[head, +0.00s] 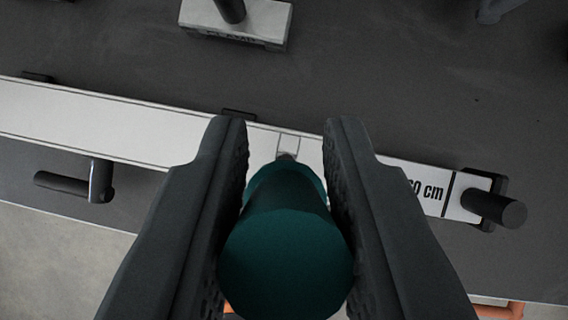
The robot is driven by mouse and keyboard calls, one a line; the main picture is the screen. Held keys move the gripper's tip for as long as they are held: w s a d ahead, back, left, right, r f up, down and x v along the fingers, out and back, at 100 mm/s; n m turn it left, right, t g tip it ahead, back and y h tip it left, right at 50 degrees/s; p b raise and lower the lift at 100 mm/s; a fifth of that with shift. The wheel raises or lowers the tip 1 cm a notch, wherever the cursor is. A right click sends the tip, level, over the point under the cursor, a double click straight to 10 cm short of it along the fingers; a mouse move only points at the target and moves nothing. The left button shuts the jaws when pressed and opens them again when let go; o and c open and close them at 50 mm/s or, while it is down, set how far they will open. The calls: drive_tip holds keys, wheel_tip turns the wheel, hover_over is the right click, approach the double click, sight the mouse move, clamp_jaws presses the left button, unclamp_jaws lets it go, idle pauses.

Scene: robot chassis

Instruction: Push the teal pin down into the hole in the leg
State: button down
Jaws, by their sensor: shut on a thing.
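My gripper (286,130) is in the lower middle of the head view, its two dark fingers on either side of the teal pin (287,262). It is shut on the pin, which I see from its thick near end, pointing away from me. The pin's far tip lies over the white leg (120,125), close to a small square mark (287,143) on it. A small dark spot shows at that mark, just past the tip. Whether the tip is in a hole or above it, I cannot tell. The leg runs from the left edge to the lower right.
A dark peg (495,208) stands at the leg's right end, beside a "60 cm" label. A dark hook-like handle (85,186) is below the leg at left. A pale block (238,22) with a dark post sits at the top. The dark surface (420,90) between is mostly clear.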

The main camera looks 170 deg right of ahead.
sight(285, 151)
drive_tip(key=shift+f, duration=5.85)
drive_tip(key=shift+f, duration=0.1)
drive_tip(key=c, duration=1.1)
unclamp_jaws()
drive_tip(key=shift+c, duration=0.2)
drive_tip(key=v, duration=1.7)
drive_tip(key=shift+s, duration=0.15)
drive_tip(key=s+r+t, duration=0.2)
drive_tip(key=s+t, duration=0.1)
drive_tip(key=s, duration=0.6)
drive_tip(key=s+a+r+m+t, duration=0.1)
drive_tip(key=s+r+t, duration=0.2)
drive_tip(key=s, duration=0.7)
drive_tip(key=s+r+m+t+h, duration=0.1)
drive_tip(key=s+r+t, duration=0.2)
drive_tip(key=s, duration=0.7)
drive_tip(key=shift+s+a+r+t, duration=0.25)
drive_tip(key=shift+t, duration=0.75)
